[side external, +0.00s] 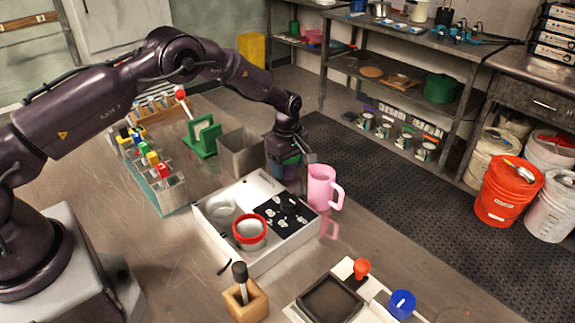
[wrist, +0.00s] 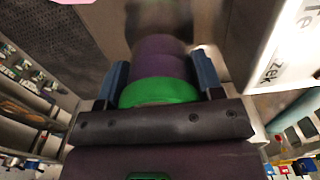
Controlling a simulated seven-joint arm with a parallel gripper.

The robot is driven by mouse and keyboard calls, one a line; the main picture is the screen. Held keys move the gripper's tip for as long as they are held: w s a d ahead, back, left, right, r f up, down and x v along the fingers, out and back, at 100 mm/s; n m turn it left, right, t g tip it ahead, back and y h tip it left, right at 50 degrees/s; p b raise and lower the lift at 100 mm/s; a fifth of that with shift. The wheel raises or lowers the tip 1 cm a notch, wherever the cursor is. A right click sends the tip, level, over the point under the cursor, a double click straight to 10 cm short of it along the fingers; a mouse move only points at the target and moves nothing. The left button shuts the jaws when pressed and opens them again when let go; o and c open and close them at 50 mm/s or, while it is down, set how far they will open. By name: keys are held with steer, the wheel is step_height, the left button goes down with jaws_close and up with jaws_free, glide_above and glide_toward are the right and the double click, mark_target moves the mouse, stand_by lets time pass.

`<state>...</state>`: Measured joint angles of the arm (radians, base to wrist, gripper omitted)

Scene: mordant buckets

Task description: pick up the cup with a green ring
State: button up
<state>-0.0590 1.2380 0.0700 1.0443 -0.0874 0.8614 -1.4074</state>
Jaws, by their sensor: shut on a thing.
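The cup with a green ring (wrist: 158,92) sits between the two fingers of my gripper (wrist: 162,76) in the wrist view. Its body is dark purple, with the bright green ring near the palm. My gripper is shut on it. In the side view my gripper (side external: 289,158) points down at the far side of the white tray (side external: 222,246), just left of a pink mug (side external: 321,188). The cup is mostly hidden there, and I cannot tell whether its base touches the table.
The tray holds a red-ringed cup (side external: 249,231), a clear round dish and a black patterned cloth (side external: 284,213). A grey metal bin (side external: 240,152) and a green holder (side external: 202,139) stand to the left. A wooden block (side external: 245,302) with a dark handle stands in front.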

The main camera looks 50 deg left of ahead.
steer(key=shift+r, duration=0.9)
steer(key=s+d+r, duration=0.1)
steer(key=s+r, duration=1.3)
steer(key=r, duration=0.2)
steer(key=w+a, duration=0.3)
steer(key=w, duration=0.6)
steer(key=w+a, duration=0.3)
steer(key=w, duration=0.6)
steer(key=f, duration=1.4)
steer(key=shift+w+f, duration=0.2)
steer(key=shift+f, duration=0.15)
steer(key=shift+r, duration=0.15)
